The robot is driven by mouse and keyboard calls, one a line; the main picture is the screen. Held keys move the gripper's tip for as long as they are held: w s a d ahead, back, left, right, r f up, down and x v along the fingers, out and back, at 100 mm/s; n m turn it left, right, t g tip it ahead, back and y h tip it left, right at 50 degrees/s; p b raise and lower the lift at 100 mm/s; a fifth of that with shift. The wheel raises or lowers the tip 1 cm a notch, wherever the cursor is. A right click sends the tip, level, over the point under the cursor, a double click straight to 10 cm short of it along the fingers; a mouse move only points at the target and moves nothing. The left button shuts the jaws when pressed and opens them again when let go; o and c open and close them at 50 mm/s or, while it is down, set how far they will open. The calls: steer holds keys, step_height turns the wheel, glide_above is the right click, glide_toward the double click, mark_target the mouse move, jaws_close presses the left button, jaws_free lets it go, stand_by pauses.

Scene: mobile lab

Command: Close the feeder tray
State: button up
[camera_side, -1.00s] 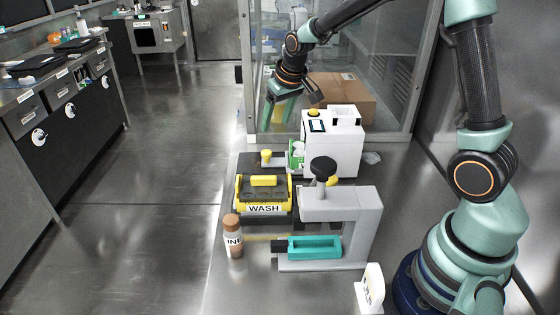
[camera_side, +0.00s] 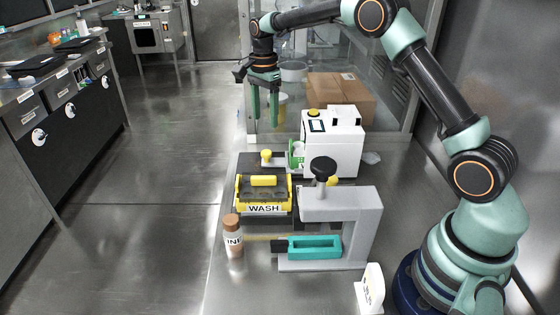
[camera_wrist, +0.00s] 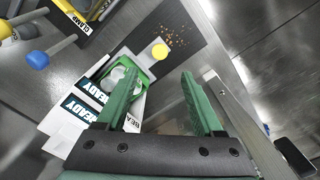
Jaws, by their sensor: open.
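The feeder tray (camera_side: 297,158) is green and sticks out of the left side of the white machine (camera_side: 343,146). Its yellow knob (camera_side: 266,155) is on the outer end, away from the machine. In the wrist view the tray (camera_wrist: 148,62) holds something white, and the knob (camera_wrist: 159,51) shows beyond it. My gripper (camera_side: 264,119) points down with its fingers apart and empty, above the knob and apart from it. In the wrist view my gripper (camera_wrist: 160,75) has one finger covering part of the tray and of the machine.
A yellow WASH rack (camera_side: 264,196), a grey clamp stand (camera_side: 345,205) and a brown-capped bottle (camera_side: 233,238) stand nearer the camera. A cardboard box (camera_side: 345,95) lies behind the machine. Brown crumbs (camera_wrist: 178,37) lie beside the knob.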

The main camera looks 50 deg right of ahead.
mark_target(266, 152)
step_height(266, 152, down, 11)
steer(key=shift+r, duration=0.1)
stand_by(0.3)
jaws_close()
stand_by(1.4)
